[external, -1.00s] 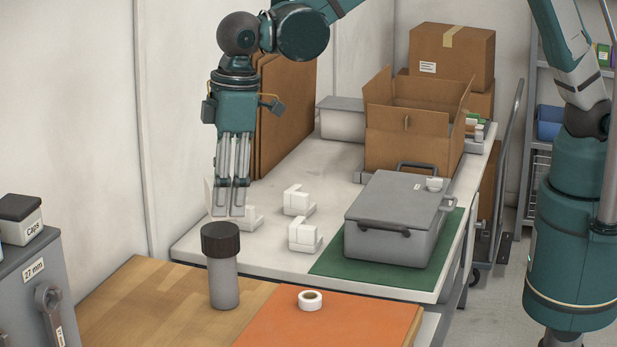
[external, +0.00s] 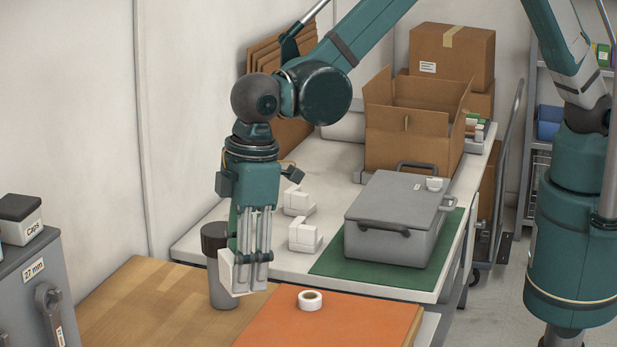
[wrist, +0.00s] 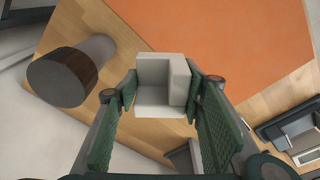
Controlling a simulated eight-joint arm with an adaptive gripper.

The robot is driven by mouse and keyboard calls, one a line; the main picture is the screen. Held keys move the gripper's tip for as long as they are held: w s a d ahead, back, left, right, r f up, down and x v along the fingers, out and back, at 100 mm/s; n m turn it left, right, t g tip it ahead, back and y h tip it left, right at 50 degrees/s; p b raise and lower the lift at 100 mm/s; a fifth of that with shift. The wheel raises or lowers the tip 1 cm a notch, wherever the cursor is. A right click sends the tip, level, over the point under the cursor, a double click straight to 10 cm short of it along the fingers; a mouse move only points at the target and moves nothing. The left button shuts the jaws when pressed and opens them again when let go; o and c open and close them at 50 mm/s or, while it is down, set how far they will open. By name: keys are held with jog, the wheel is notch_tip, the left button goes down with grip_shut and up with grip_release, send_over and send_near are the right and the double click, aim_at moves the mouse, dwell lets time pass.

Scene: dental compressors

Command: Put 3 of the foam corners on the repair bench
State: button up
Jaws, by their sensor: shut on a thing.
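My gripper (external: 254,258) is shut on a white foam corner (external: 230,274), an L-shaped block. In the wrist view this foam corner (wrist: 158,97) sits between the two green-padded fingers. My gripper holds it over the wooden repair bench (external: 142,308), close to the orange mat (external: 330,325). Two more foam corners stand on the white table behind: one farther back (external: 297,204) and one nearer (external: 303,238). I cannot tell from these views how high the held one is above the wood.
A grey jar with a dark lid (external: 222,285) stands on the bench just left of my gripper. A white tape roll (external: 310,300) lies on the orange mat. A grey case (external: 395,225) sits on a green mat. An open carton (external: 410,130) stands at the back. The front-left wood is clear.

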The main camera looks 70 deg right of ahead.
aim_at(244, 336)
jog(key=shift+f, duration=1.55)
jog(key=shift+f, duration=0.25)
jog(key=shift+f+b, duration=0.85)
jog(key=shift+f, duration=2.3)
jog(key=shift+f+b, duration=0.3)
jog(key=shift+f, duration=0.15)
jog(key=o, duration=0.8)
jog(key=shift+r, duration=0.15)
jog(key=shift+s+d+r, duration=0.2)
jog(key=shift+r, duration=1.75)
jog(key=shift+s+d+r, duration=0.15)
jog(key=shift+r, duration=1.75)
jog(key=shift+s+d+r, duration=0.2)
jog(key=shift+r, duration=1.75)
jog(key=shift+o, duration=0.2)
